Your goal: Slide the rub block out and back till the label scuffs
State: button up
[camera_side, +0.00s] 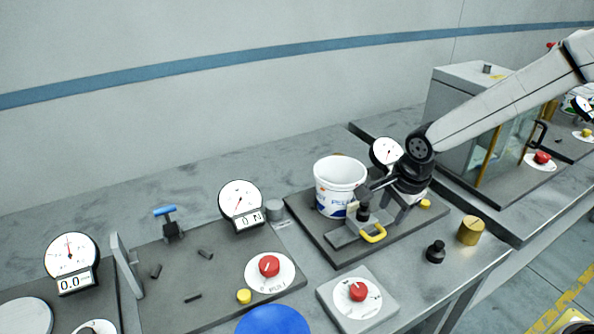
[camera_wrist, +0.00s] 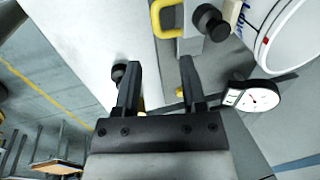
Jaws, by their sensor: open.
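The white bucket (camera_side: 340,180) with a blue-and-white printed label (camera_side: 331,202) stands on a dark base plate (camera_side: 310,232). A grey block with a black knob (camera_side: 364,214) and a yellow handle (camera_side: 374,234) sits in front of the bucket; I take it for the rub block. Whether it touches the label cannot be told. My gripper (camera_side: 388,196) is open and empty just right of the bucket, above the plate. In the wrist view its two fingers (camera_wrist: 160,66) are apart, with the yellow handle (camera_wrist: 157,18) and black knob (camera_wrist: 211,22) beyond them. The bucket (camera_wrist: 275,35) is at upper right.
A dial gauge (camera_side: 386,152) stands behind my gripper. A black weight (camera_side: 435,251) and a brass cylinder (camera_side: 470,230) stand on the bench at right. A red-knob control box (camera_side: 358,296) is in front. Another plate with gauges lies left. Bare bench lies behind.

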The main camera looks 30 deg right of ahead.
aim_at(380, 235)
jog(key=shift+s, duration=0.1)
jog(key=shift+f, duration=0.1)
jog(key=shift+x, duration=3.8)
grip_shut()
